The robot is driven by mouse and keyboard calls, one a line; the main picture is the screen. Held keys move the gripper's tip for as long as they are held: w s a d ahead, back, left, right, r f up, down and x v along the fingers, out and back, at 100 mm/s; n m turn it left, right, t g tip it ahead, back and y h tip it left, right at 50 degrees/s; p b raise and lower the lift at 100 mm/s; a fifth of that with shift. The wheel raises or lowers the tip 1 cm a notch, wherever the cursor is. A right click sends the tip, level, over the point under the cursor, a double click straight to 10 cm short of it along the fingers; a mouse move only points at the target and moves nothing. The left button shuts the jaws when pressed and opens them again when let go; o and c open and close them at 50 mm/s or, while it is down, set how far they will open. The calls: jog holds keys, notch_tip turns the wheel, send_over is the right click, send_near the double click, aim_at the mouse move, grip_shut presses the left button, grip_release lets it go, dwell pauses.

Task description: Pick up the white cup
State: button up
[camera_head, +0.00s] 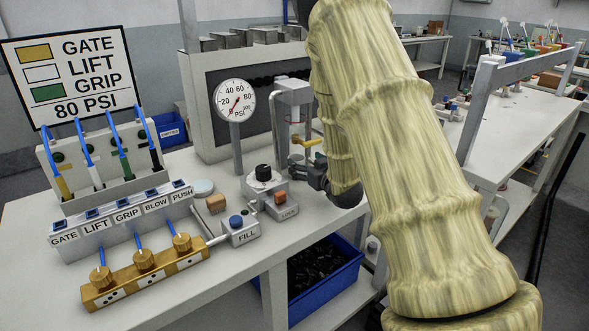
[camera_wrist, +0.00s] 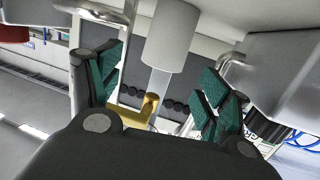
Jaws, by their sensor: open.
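My gripper (camera_head: 306,170) is at the stand behind the gauge, partly hidden by my arm in the head view. In the wrist view its green-padded fingers (camera_wrist: 161,70) are spread apart, with nothing gripped. A pale cylinder with a narrower whitish lower part (camera_wrist: 160,82) shows beyond and between them. A brass elbow (camera_wrist: 150,108) is just below that part. I cannot tell whether this pale part is the white cup. In the head view a white cylinder (camera_head: 295,114) stands in the grey stand, above a yellow lever (camera_head: 309,141).
A pressure gauge (camera_head: 235,100) stands left of my gripper. The FILL box (camera_head: 241,231), a black-knobbed box (camera_head: 263,180) and a white disc (camera_head: 204,187) are on the bench, with a labelled valve panel (camera_head: 122,215) further left. A blue bin (camera_head: 335,290) is below.

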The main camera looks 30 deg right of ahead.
aim_at(293, 156)
jog(key=shift+w+d, duration=0.15)
jog(key=shift+w, duration=0.95)
jog(key=shift+a+p+x, duration=0.1)
jog(key=shift+p+x, duration=0.2)
jog(key=shift+x, duration=0.7)
jog(key=shift+a+p+x, duration=0.15)
jog(key=shift+p+x, duration=0.15)
jog(key=shift+x, duration=0.75)
jog(key=shift+f, duration=0.15)
jog(key=c, duration=1.2)
jog(key=shift+c, duration=0.2)
